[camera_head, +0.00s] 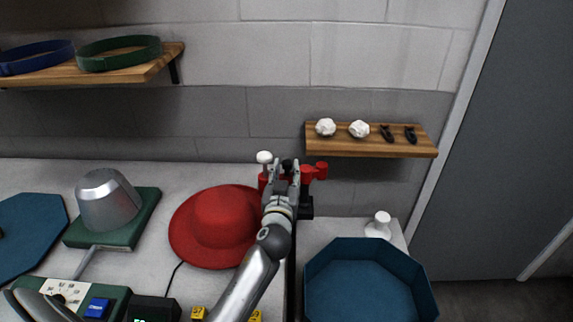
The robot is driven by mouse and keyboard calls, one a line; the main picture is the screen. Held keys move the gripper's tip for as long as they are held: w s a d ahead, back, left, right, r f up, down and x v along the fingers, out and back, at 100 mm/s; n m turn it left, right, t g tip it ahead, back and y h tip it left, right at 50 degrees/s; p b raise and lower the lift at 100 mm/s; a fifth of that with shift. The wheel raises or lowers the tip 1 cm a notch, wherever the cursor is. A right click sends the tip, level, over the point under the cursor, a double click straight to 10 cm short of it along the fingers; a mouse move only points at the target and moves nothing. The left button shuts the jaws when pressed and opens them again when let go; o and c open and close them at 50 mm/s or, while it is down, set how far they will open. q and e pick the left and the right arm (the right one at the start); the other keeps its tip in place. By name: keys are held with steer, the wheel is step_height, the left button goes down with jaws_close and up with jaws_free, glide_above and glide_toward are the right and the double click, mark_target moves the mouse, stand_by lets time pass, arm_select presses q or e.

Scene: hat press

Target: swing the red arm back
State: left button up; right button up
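The red arm (308,172) shows at the back of the counter, partly hidden behind my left gripper. It has a red round end on the right, and a white ball knob (264,157) stands at its left. My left gripper (285,172) is in front of it, its two fingers apart with a dark part showing between them. I cannot tell whether the fingers touch the red arm. A red hat (219,216) with a wide brim lies just left of the gripper. My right gripper is not in view.
A metal hat form (107,201) on a green base (149,214) stands at left. A blue octagonal bin (370,247) is at lower right, with a white knobbed piece (380,224) behind it. Wall shelves (420,148) (160,65) hold small parts and hat bands.

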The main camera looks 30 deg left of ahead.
arm_select(q)
steer(key=shift+x, duration=1.05)
steer(key=shift+c, duration=0.3)
jaws_close()
